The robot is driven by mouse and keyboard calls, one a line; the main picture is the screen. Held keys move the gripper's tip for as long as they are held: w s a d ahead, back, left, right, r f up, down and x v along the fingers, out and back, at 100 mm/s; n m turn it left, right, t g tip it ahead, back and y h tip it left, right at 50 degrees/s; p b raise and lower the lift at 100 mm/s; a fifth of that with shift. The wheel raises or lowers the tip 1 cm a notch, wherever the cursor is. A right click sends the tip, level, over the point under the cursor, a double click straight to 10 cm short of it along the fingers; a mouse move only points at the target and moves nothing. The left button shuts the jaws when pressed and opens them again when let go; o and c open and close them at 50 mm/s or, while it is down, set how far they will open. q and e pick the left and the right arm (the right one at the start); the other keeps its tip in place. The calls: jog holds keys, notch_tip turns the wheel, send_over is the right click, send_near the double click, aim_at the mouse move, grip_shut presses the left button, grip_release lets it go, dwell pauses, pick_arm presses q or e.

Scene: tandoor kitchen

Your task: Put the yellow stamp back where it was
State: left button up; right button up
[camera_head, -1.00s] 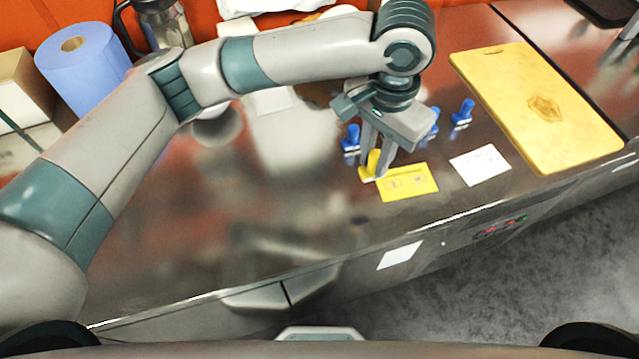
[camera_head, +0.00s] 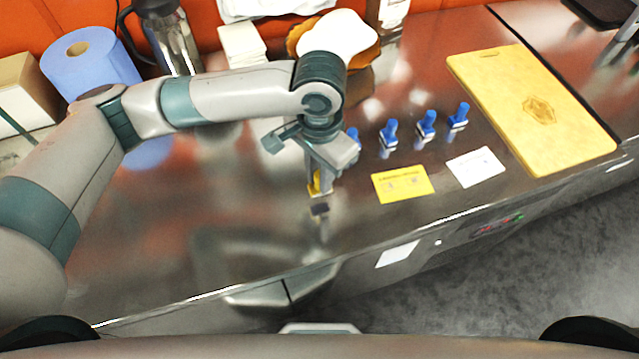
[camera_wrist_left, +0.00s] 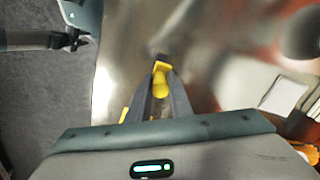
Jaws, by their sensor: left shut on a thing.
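The yellow stamp (camera_head: 315,184) is held between the fingers of my left gripper (camera_head: 322,178), left of the yellow card. In the left wrist view the yellow stamp (camera_wrist_left: 161,80) sits between the two fingertips of my left gripper (camera_wrist_left: 160,92), its dark end pointing away. The stamp appears to be a little above the steel counter (camera_head: 220,220), with a dark reflection or shadow below it. The fingers hide part of the stamp.
Several blue stamps (camera_head: 389,133) stand in a row behind the yellow card (camera_head: 403,184) and white card (camera_head: 475,167). A wooden board (camera_head: 545,115) lies at right. A blue paper roll (camera_head: 92,65) stands at back left. The counter's front left is clear.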

pick_arm(q)
jog(key=shift+f+p, duration=0.55)
jog(key=shift+f, duration=1.4)
jog(key=o, duration=0.9)
jog(key=shift+f, duration=0.1)
jog(key=shift+r, duration=0.5)
notch_tip(320, 180, up, 10)
jog(key=shift+r+b, duration=0.1)
jog(key=shift+b, duration=1.15)
jog(key=shift+r, duration=0.55)
jog(key=shift+s+f, duration=0.1)
